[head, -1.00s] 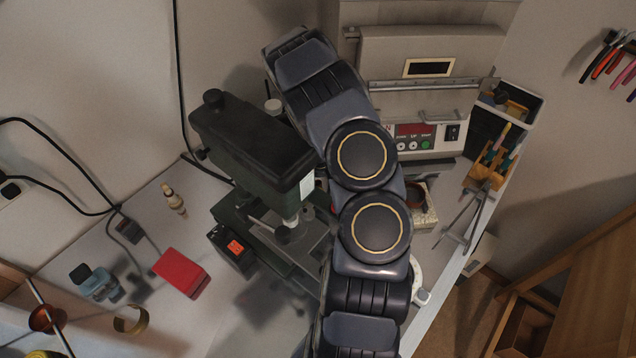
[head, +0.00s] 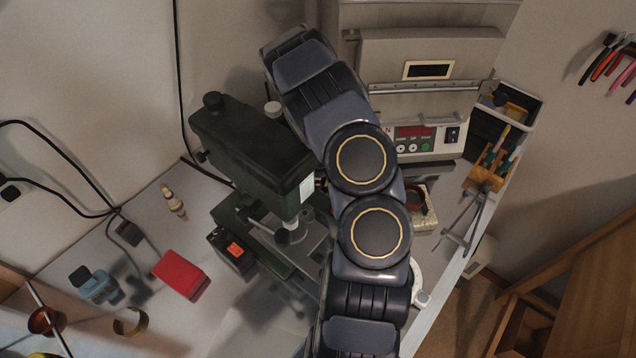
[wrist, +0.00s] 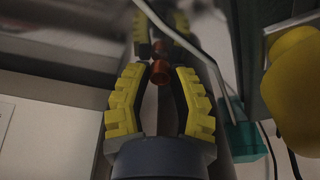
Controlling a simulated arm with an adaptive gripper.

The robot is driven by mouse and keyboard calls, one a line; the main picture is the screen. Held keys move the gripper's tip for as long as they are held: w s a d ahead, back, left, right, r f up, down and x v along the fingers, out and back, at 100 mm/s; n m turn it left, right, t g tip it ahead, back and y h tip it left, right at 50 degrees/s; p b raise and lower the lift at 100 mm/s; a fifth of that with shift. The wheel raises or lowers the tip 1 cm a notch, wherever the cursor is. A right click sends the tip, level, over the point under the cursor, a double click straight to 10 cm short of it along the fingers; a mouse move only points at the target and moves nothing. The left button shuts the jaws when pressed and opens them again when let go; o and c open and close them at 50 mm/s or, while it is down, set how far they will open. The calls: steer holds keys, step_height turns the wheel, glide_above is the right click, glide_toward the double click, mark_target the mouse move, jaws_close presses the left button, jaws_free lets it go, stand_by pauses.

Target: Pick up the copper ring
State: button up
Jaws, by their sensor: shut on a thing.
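In the wrist view my gripper (wrist: 161,72) has its yellow-padded fingers closed in on a small, shiny copper-coloured piece, the copper ring (wrist: 160,74). It sits between the fingertips. A matching copper spot and yellow finger shapes beyond it look like a reflection in a shiny surface. The view is dim, so the ring's hole cannot be made out. In the head view only my arm shows; my gripper and the held ring are out of sight there.
A dark green drill press (head: 255,150) stands close left of my arm. A kiln (head: 430,80) is behind. A red box (head: 181,274), a brass band (head: 130,321) and a larger copper band (head: 42,320) are at left. A yellow rounded thing (wrist: 295,90) is right in the wrist view.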

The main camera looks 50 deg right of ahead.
step_height(320, 180, up, 8)
steer(key=shift+f, duration=0.2)
steer(key=shift+r, duration=0.75)
